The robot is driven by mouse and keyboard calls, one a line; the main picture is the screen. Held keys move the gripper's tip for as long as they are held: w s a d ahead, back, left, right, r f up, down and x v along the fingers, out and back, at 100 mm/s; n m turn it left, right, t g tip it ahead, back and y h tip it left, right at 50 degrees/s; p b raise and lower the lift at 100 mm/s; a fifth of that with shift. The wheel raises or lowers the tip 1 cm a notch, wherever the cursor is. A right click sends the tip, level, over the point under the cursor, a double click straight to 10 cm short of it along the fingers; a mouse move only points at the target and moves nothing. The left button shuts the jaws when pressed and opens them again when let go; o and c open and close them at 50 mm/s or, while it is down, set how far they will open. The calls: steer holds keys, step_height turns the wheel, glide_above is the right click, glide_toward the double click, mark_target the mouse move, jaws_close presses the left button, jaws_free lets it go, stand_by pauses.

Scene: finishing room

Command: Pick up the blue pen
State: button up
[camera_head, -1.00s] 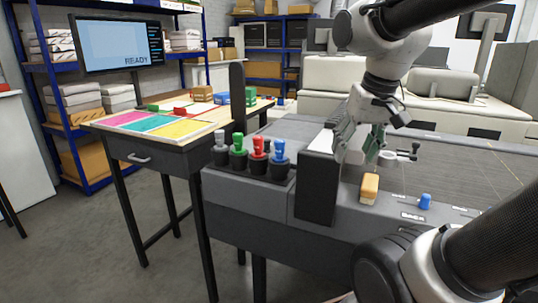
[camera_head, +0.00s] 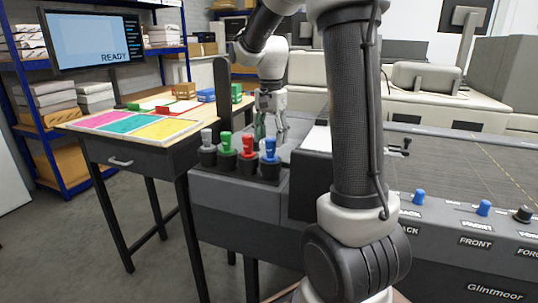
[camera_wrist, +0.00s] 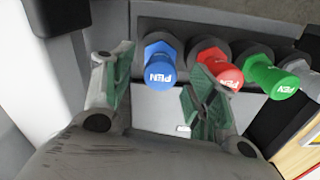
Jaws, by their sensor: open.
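The blue pen (camera_head: 269,150) stands upright in a dark holder at the right end of a row of pens on the grey machine. It also shows in the wrist view (camera_wrist: 160,70), its cap marked PEN. My gripper (camera_wrist: 160,95) is open and empty, with its green-padded fingers spread to either side below the blue pen in that view. The right finger is close to the red pen (camera_wrist: 216,68). In the head view my gripper (camera_head: 270,128) is just behind the blue pen. I cannot tell whether it touches any pen.
A red pen (camera_head: 248,146), a green pen (camera_head: 226,144) and a grey pen (camera_head: 206,138) stand in the same row. Blue knobs (camera_head: 484,208) line the machine's front. A wooden table (camera_head: 180,133) with coloured sheets stands at the left.

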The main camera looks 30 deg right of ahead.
mark_target(271, 158)
steer(key=shift+w+f, duration=0.1)
steer(key=shift+f, duration=1.3)
steer(key=c, duration=1.1)
steer(key=shift+r, duration=0.1)
steer(key=shift+c, duration=0.2)
